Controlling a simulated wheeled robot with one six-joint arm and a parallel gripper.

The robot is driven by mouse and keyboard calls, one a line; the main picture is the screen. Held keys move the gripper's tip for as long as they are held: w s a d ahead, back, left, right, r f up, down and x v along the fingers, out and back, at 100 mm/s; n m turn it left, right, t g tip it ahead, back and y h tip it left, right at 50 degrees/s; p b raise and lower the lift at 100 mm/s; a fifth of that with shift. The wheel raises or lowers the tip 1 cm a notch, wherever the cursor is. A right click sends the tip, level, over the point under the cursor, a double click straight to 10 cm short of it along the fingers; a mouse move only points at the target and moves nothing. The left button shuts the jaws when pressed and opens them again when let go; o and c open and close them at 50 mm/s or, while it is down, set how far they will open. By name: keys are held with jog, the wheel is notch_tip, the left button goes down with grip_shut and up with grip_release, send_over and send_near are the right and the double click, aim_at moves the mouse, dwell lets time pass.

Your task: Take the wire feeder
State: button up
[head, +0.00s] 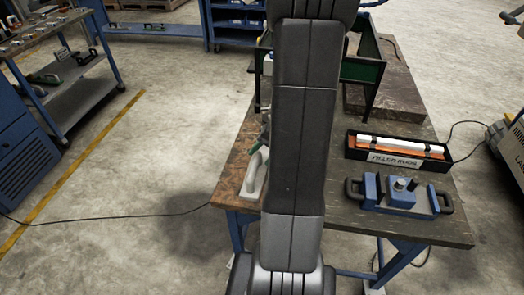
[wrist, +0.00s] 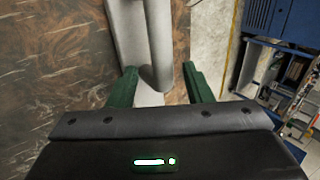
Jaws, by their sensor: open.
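A pale grey piece with a rounded raised handle, which I take to be the wire feeder (head: 253,180), lies on the left edge of the wooden workbench, partly hidden by my arm in the head view. In the wrist view the wire feeder (wrist: 133,28) runs down from the top edge, and its rounded end reaches between my fingers. My gripper (wrist: 160,88) is open, with one green finger on each side of that end. I cannot tell whether either finger touches it. In the head view my arm hides most of my gripper.
The workbench (head: 345,222) also bears a black box of rods (head: 400,150) with a lettered front and a blue device with two black handles (head: 400,192). A dark green frame (head: 365,70) stands at the back. A grey shelf cart (head: 75,95) stands left. Open floor lies between.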

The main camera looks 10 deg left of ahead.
aim_at(258, 157)
jog(key=shift+x, duration=1.85)
jog(key=shift+w, duration=0.1)
jog(key=shift+r, duration=0.15)
grip_shut()
